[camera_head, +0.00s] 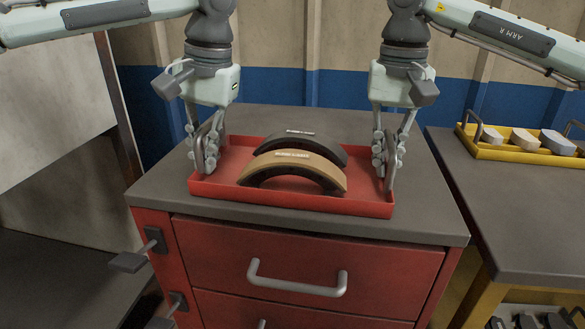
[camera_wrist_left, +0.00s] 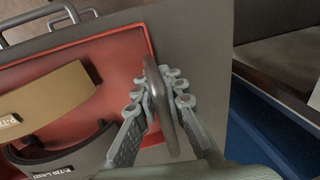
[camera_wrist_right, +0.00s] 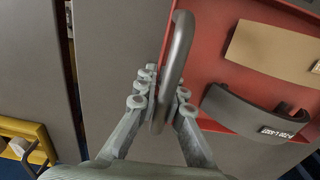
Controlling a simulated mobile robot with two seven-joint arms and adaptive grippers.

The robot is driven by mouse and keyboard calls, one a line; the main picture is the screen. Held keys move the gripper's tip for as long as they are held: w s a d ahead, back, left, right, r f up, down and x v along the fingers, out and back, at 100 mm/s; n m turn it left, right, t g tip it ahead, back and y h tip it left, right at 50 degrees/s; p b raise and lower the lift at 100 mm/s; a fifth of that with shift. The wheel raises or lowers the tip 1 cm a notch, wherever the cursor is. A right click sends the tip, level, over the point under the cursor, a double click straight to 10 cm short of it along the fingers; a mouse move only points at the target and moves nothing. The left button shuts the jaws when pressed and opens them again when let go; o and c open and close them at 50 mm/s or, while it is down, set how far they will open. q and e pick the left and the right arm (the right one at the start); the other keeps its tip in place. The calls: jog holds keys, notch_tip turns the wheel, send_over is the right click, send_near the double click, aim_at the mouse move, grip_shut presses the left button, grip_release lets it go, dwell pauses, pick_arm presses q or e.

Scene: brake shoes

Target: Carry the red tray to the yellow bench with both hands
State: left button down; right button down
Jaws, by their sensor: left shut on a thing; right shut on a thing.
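The red tray (camera_head: 290,200) sits on the grey top of the red drawer cabinet in the head view. It holds a tan brake shoe (camera_head: 300,163) in front and a dark brake shoe (camera_head: 318,143) behind. My left gripper (camera_head: 207,160) is shut on the tray's left handle; in the left wrist view the fingers flank that handle (camera_wrist_left: 160,95). My right gripper (camera_head: 388,165) is shut on the right handle; the right wrist view shows the fingers on either side of it (camera_wrist_right: 177,60). The yellow bench (camera_head: 478,308) stands at the right, with a dark grey top.
A yellow tray (camera_head: 500,152) with several light blocks sits at the back of the bench top. The front of the bench top (camera_head: 520,220) is clear. A gap separates cabinet (camera_head: 300,275) and bench. A beige panel (camera_head: 55,100) and a dark surface lie left.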

aim_at(389, 134)
jog(key=shift+r, duration=0.2)
